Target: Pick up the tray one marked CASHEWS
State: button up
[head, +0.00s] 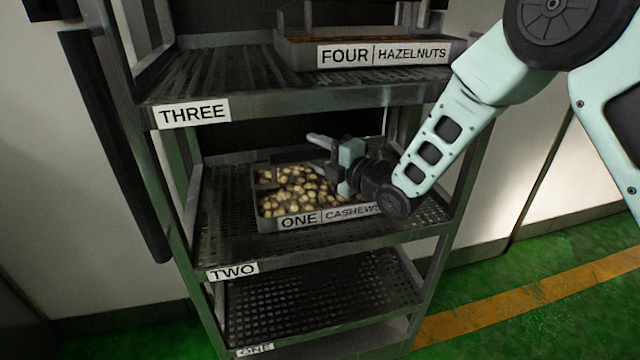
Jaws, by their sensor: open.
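The tray marked ONE CASHEWS (300,221) sits on the shelf labelled TWO (232,271), filled with pale nuts. Its label faces the front. My gripper (318,152) reaches in from the right, over the tray's right part, with its fingers pointing left. It is open, with nothing seen between the fingers. My gripper and wrist hide the tray's right side and the end of its label. I cannot tell whether the fingers touch the tray.
A tray marked FOUR HAZELNUTS (383,53) stands on shelf THREE (194,113), above my arm. The lowest shelves, including the one labelled ONE (255,350), look empty. Rack posts stand at both sides. Green floor (560,290) with an orange stripe lies at right.

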jog(key=shift+w+a, duration=0.5)
jog(key=shift+a, duration=0.05)
grip_shut()
dwell(1.0)
jog(key=shift+r, duration=0.1)
